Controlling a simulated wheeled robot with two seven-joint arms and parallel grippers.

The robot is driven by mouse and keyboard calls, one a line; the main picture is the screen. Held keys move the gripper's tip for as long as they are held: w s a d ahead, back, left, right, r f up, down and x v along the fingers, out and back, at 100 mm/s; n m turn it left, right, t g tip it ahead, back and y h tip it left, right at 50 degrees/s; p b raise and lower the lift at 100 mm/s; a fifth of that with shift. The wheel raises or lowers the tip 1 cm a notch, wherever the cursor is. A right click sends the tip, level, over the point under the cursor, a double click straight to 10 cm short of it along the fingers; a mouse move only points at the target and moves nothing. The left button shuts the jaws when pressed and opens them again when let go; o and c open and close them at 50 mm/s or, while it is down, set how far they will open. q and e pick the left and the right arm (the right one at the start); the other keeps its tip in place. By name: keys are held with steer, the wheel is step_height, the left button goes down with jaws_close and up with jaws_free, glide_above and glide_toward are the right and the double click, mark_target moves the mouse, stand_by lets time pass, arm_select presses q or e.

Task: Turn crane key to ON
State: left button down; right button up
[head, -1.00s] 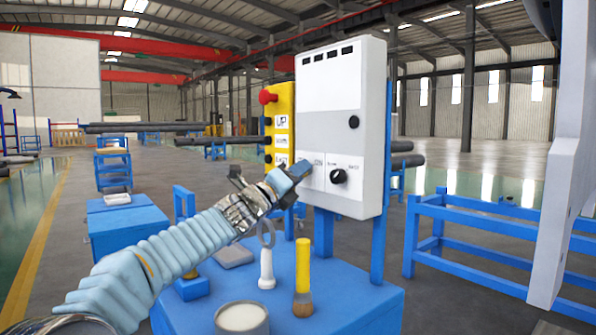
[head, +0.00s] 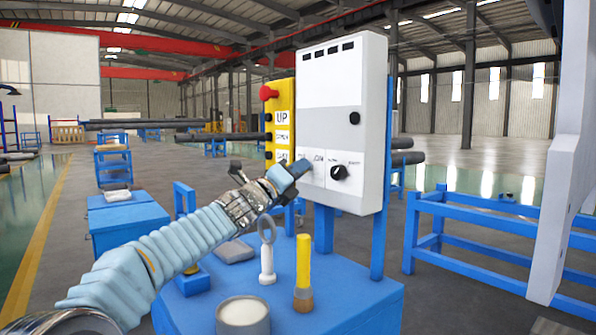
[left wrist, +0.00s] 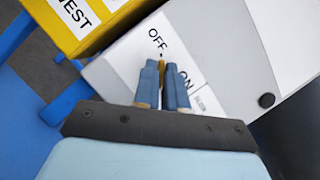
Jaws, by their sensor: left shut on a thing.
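The white control panel (head: 345,100) stands upright on blue posts; its lower face also fills much of the left wrist view (left wrist: 225,50). My left gripper (head: 303,165) is at the panel's lower left. In the left wrist view its two blue fingers (left wrist: 163,75) are shut on a small brass-coloured key (left wrist: 161,73) at the panel face. The OFF label (left wrist: 156,37) shows just above the fingertips and the ON label (left wrist: 187,82) just right of them. The fingers hide most of the key, so its exact angle cannot be told. My right gripper is not in view.
A black selector knob (head: 340,173) sits right of the fingers. A yellow button box (head: 281,125) with a red button stands left of the panel. Below, the blue table (head: 350,300) holds a brush (head: 303,275), an eye bolt (head: 267,255) and a tin (head: 243,316).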

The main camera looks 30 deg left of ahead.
arm_select(q)
steer(key=shift+m, duration=0.4)
steer(key=m+g+h, duration=0.1)
steer(key=m+h, duration=0.2)
steer(key=m, duration=0.5)
steer(key=m+g+h, duration=0.1)
steer(key=m+h, duration=0.3)
steer(key=m, duration=0.4)
steer(key=m+g+h, duration=0.2)
steer(key=m+h, duration=0.2)
steer(key=m, duration=0.4)
steer(key=shift+w+a+r, duration=0.15)
steer(key=shift+w+a, duration=0.05)
steer(key=shift+a, duration=0.2)
steer(key=shift+m+g, duration=0.3)
